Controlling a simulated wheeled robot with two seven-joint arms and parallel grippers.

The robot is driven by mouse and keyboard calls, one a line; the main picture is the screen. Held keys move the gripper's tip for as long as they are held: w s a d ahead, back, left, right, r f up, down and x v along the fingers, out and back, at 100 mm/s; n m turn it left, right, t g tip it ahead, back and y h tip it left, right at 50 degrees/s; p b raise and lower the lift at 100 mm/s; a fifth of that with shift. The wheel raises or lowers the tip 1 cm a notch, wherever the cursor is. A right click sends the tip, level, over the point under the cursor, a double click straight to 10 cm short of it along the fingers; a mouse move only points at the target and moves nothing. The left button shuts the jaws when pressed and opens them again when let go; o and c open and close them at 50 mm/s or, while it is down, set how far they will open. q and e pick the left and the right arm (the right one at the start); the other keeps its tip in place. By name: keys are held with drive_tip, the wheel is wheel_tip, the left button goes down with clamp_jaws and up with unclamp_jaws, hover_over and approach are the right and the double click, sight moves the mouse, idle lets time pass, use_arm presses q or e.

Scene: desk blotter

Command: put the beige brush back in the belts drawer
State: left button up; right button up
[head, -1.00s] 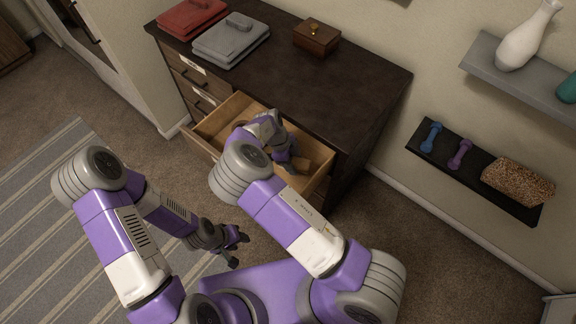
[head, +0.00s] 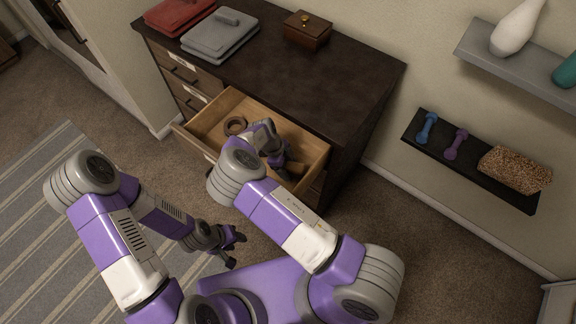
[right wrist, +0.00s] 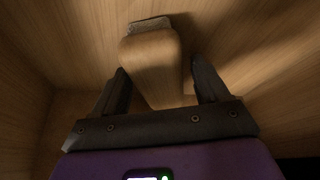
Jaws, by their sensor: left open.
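The beige brush (right wrist: 152,62) is inside the open wooden drawer (head: 212,113), with its bristle end pointing away from my right gripper. My right gripper (right wrist: 162,82) reaches down into the drawer. Its two fingers are spread on either side of the brush's near end, with a visible gap on the right side. In the head view my right gripper (head: 279,161) is at the drawer's right part, and my own arm hides much of it. A coiled brown belt (head: 235,125) lies in the drawer's left part. My left gripper (head: 235,245) is open and empty, low in front of the dresser.
The dark dresser top (head: 300,80) carries folded red cloth (head: 178,15), folded grey cloth (head: 220,37) and a small wooden box (head: 307,30). Drawer walls surround my right gripper.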

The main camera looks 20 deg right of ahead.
drive_tip(key=shift+r, duration=0.15)
drive_tip(key=shift+r, duration=0.3)
drive_tip(key=p+v, duration=0.3)
drive_tip(key=v, duration=0.8)
drive_tip(key=shift+a+r, duration=0.2)
